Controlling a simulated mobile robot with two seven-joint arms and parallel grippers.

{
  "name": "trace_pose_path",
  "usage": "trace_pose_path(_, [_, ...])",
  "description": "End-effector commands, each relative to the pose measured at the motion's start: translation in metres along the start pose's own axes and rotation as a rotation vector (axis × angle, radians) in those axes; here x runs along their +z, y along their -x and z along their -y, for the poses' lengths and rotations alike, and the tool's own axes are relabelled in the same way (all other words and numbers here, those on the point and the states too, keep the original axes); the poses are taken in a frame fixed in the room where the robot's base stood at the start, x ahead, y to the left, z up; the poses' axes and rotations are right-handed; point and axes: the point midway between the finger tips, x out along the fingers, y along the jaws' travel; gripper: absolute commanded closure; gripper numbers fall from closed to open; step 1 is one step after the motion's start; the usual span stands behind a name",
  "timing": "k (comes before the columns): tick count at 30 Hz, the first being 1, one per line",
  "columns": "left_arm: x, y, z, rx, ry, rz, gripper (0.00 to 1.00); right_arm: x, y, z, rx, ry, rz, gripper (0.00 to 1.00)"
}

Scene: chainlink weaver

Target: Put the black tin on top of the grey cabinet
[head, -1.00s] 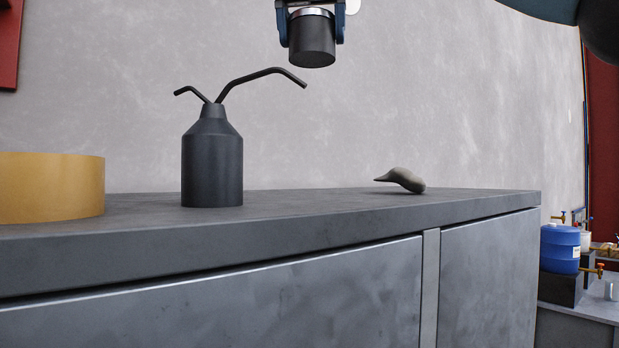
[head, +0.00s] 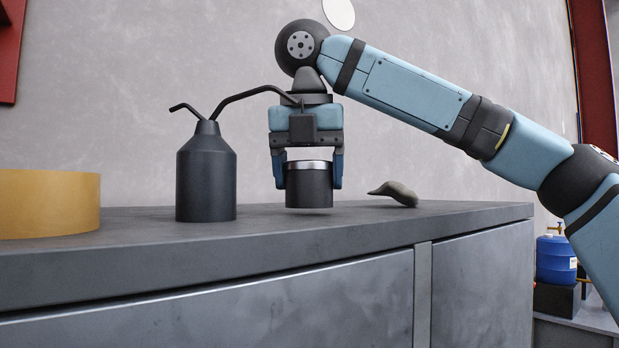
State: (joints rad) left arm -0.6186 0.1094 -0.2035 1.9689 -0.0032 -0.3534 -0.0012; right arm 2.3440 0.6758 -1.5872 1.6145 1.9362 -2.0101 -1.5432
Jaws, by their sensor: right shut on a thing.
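The black tin (head: 309,188) is a short dark cylinder with a silver band near its top. My right gripper (head: 307,172) points down and is shut on the tin, one finger on each side. The tin is upright, at or just above the top of the grey cabinet (head: 270,222); I cannot tell for sure whether it touches. My left gripper is not in view.
A dark oil can (head: 206,180) with a bent spout stands left of the tin, its spout reaching close to my right gripper. A yellow round container (head: 48,203) is at far left. A grey bird-like object (head: 397,192) lies right of the tin. Blue container (head: 556,259) at lower right.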

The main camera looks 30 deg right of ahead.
Motion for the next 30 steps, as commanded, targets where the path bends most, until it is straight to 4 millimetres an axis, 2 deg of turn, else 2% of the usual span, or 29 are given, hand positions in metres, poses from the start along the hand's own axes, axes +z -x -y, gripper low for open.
trace_pose_path(3, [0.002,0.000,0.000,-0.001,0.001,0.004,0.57,-0.002,-0.007,0.001,0.002,-0.002,0.000,0.59])
trace_pose_path(14, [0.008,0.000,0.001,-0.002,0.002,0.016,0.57,-0.003,-0.011,0.000,0.001,-0.001,0.000,0.59])
trace_pose_path(15, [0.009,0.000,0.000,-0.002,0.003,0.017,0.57,-0.003,-0.010,0.000,0.001,-0.001,0.000,0.20])
trace_pose_path(17, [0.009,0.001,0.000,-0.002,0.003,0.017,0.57,-0.003,-0.010,0.000,0.000,-0.001,0.000,0.06])
trace_pose_path(18, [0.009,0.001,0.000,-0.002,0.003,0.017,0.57,-0.003,-0.010,0.000,0.001,-0.001,0.000,0.04])
trace_pose_path(26, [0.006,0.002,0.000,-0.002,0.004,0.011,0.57,-0.003,-0.009,0.000,0.001,-0.001,0.001,0.04])
trace_pose_path(30, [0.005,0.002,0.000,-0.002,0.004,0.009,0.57,-0.002,0.003,0.000,0.002,-0.001,0.003,0.04])
